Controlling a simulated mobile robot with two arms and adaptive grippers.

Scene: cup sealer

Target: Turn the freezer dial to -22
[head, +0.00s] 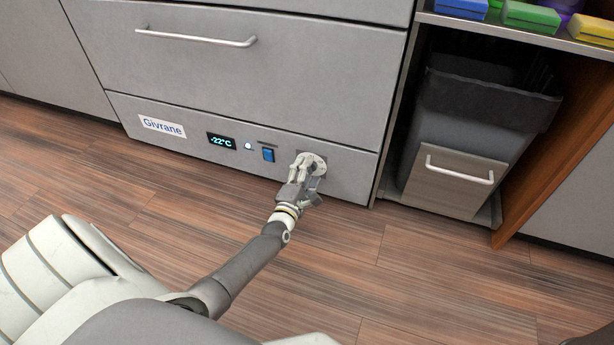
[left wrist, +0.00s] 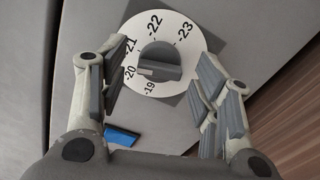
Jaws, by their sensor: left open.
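The freezer dial shows in the left wrist view as a white disc (left wrist: 191,59) printed with -19 to -23, with a grey knob (left wrist: 160,65) in its middle. Which number the knob marks I cannot tell for sure. In the head view the disc (head: 318,160) is partly hidden by my gripper. The small display (head: 221,142) on the freezer front reads -22°C. My left gripper (head: 301,167) is open in front of the dial. In the left wrist view its fingers (left wrist: 162,72) stand apart on either side of the knob, with gaps to it. My right gripper is not in view.
A blue switch (head: 268,155) and a small white round light (head: 248,146) sit left of the dial. The freezer drawer (head: 240,75) with its bar handle is above. A dark bin (head: 470,120) stands in the open bay at the right. The wooden floor in front is clear.

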